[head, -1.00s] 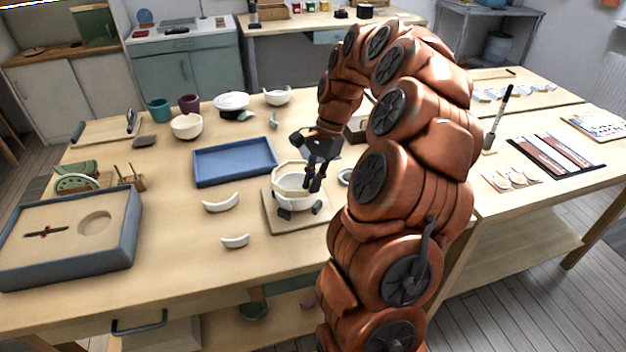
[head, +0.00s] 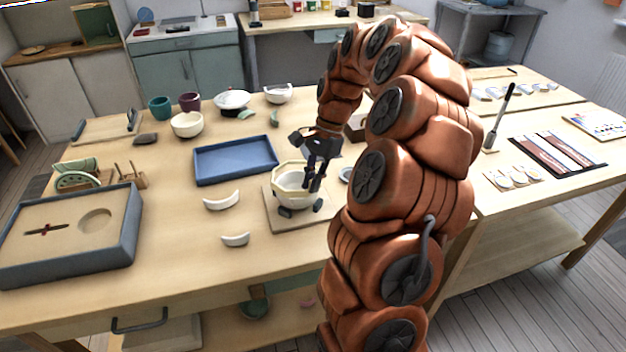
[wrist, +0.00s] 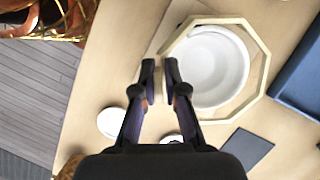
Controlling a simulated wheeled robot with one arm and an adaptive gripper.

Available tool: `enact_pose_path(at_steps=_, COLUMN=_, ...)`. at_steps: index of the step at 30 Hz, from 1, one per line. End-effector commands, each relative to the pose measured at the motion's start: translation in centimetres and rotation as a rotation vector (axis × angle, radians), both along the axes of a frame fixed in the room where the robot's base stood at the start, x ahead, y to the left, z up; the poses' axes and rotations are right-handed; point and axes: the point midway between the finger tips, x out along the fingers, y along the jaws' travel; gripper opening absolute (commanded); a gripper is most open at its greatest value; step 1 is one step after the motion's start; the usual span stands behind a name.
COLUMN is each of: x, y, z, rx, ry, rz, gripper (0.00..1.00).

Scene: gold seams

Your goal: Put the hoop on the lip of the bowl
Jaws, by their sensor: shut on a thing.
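The hoop (wrist: 262,66) is a pale wooden eight-sided ring. It surrounds the white bowl (wrist: 216,70) in the wrist view, with the bowl's round rim inside it. The bowl also shows in the head view (head: 291,188), upright on a square board (head: 270,218) with dark supports at its base. My gripper (wrist: 165,72) is shut on the hoop at its left side in the wrist view. In the head view my gripper (head: 315,183) points down at the bowl's right side. I cannot tell whether the hoop touches the lip all round.
A blue tray (head: 236,178) lies left of the board. Two white curved shards (head: 222,201) (head: 236,240) lie on the table in front of it. A grey box (head: 133,232) stands at the left. Cups and bowls stand at the back. Bare table lies at the front left.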

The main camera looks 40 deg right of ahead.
Motion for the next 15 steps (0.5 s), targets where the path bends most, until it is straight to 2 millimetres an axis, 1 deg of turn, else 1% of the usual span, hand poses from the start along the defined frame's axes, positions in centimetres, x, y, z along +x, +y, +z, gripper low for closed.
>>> enact_pose_path(at_steps=15, x=-0.02, y=-0.03, z=-0.52, rx=0.000, ry=0.000, rz=-0.001, gripper=0.00)
